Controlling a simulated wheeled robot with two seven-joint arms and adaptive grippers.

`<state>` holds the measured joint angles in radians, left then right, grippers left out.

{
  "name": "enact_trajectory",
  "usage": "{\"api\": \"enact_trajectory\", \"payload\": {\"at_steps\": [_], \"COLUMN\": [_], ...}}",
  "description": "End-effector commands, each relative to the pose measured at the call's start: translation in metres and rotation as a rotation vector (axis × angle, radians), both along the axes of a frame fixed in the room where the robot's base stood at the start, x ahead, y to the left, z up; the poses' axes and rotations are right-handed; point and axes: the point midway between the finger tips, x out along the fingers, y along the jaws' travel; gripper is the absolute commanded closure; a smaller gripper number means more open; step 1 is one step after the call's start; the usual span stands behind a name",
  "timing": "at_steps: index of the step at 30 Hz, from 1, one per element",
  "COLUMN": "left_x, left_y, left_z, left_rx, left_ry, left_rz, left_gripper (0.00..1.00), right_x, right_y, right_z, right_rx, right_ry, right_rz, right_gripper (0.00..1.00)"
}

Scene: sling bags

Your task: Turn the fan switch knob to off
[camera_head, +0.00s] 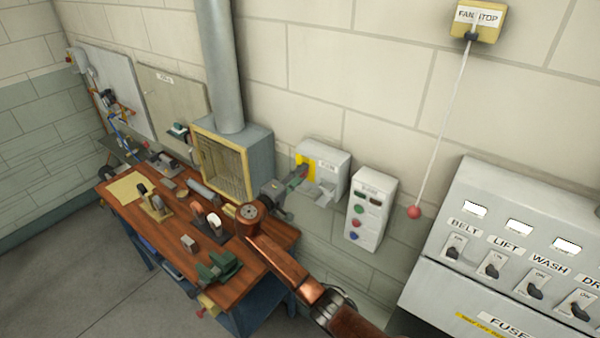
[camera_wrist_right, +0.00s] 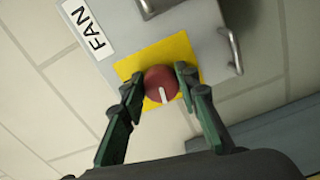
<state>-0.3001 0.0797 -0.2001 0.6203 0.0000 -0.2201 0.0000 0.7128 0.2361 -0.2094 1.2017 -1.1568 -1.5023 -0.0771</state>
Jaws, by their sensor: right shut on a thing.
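The fan switch box (camera_head: 328,159) is a pale grey wall box with a yellow plate, right of the extractor hood. In the right wrist view its red knob (camera_wrist_right: 160,80) sits on the yellow plate (camera_wrist_right: 184,48), beside the "FAN" label (camera_wrist_right: 88,28). The knob's white pointer line points toward the bottom of that picture. My right gripper (camera_head: 297,179) reaches the box from the left in the head view. Its two fingers (camera_wrist_right: 158,85) are on either side of the knob, shut on it. The knob is mostly hidden in the head view. My left gripper is not in view.
A wooden workbench (camera_head: 128,213) with tools and a green vise (camera_head: 220,265) stands below. A button box (camera_head: 371,207) hangs right of the fan box. A red-ended pull cord (camera_head: 414,212) hangs from the "FAN STOP" box (camera_head: 487,27). A switch panel (camera_head: 440,278) is at right.

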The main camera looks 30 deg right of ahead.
Motion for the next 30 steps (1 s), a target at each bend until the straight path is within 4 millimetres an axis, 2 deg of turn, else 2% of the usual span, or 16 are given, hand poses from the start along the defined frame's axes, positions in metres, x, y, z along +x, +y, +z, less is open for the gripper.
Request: {"api": "enact_trajectory", "payload": {"at_steps": [12,28,29,30], "left_x": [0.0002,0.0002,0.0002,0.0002], "left_y": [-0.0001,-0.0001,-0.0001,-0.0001], "left_z": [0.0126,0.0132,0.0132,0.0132], "left_rx": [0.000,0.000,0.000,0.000], "left_ry": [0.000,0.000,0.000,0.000], "left_rz": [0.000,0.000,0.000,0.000], "left_gripper": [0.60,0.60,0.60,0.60], "right_x": [0.0003,0.0002,0.0002,0.0002], "right_y": [0.0007,0.0005,0.0005,0.0004], "right_z": [0.0013,0.0005,0.0005,0.0005], "right_rx": [-0.068,-0.076,-0.076,-0.075], "right_ry": [0.161,0.182,0.182,0.181], "right_rz": [0.002,0.002,0.002,0.002], "right_gripper": [0.95,0.95,0.70,0.67]}}
